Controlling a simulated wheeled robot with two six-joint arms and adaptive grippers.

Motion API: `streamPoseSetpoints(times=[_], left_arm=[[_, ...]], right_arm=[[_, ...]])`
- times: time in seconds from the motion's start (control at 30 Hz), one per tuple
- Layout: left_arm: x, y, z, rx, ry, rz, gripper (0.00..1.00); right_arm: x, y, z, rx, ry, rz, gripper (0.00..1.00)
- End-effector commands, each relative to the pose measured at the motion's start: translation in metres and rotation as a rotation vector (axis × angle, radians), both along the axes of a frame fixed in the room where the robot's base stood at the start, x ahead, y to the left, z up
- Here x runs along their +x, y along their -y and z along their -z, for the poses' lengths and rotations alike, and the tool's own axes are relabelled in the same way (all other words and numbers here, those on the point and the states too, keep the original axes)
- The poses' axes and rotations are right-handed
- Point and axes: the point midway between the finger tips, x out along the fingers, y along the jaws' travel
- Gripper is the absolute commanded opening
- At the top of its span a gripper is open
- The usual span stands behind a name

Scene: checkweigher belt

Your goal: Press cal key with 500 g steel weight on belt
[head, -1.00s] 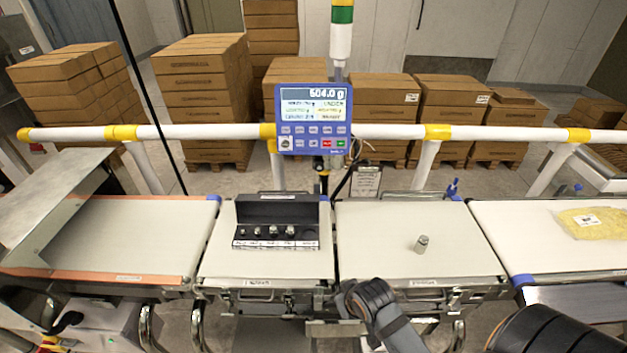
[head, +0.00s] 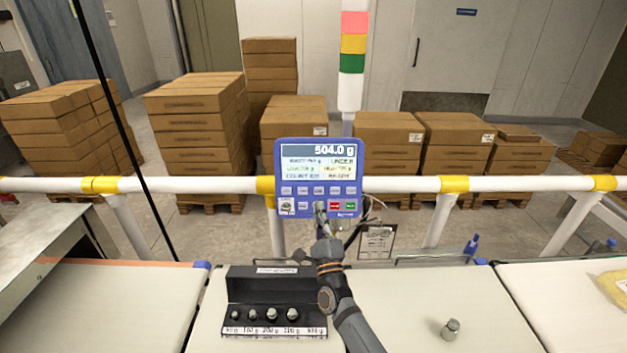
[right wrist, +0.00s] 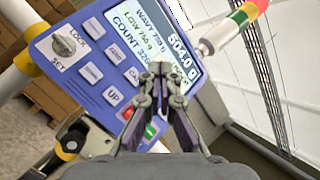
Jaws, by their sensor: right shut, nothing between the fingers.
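The blue control panel (head: 318,235) shows 504.0 g and UNDER on its screen (head: 318,161), above rows of keys. It also fills much of the right wrist view (right wrist: 75,65). My right gripper (head: 320,208) is shut and empty, its fingertips over the lower key rows. My left gripper is out of view.
A black weight case (head: 262,290) with several smaller weights sits on the belt left of my right arm. A white rail with yellow joints (head: 400,184) runs behind the panel. A key switch (right wrist: 68,43) marked LOCK and SET is at the panel's left. Box stacks stand behind.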

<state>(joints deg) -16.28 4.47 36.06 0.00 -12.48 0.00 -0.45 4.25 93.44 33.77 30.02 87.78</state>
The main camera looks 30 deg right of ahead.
Motion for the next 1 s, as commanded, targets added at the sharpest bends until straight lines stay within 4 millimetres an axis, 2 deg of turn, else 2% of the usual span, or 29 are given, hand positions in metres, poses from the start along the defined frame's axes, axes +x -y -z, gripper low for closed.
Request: streamPoseSetpoints(times=[0.1,0.17,0.4,0.5,0.57,0.7,0.8,0.87,1.0], left_arm=[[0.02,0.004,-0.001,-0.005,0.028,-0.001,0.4],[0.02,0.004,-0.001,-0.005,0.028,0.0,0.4],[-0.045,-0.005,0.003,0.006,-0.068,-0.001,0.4],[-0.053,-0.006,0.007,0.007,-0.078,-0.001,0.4],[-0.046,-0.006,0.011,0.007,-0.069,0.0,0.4],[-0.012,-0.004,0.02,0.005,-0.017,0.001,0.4],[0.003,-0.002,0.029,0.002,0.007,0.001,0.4],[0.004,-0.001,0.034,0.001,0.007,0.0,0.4],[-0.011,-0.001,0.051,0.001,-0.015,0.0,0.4]], right_arm=[[-0.001,0.001,0.0,0.008,0.007,0.001,0.0],[-0.001,0.001,-0.001,0.008,0.007,0.001,0.0],[0.0,0.001,0.0,0.006,0.006,0.001,0.0],[0.005,0.003,0.003,0.004,0.007,0.001,0.0],[0.011,0.006,0.006,0.003,0.006,0.001,0.0],[0.028,0.015,0.012,0.004,0.007,0.002,0.0],[0.041,0.02,0.018,0.003,0.008,0.001,0.0],[0.048,0.024,0.02,0.003,0.007,0.002,0.0],[0.063,0.031,0.026,0.004,0.007,0.001,0.0]])
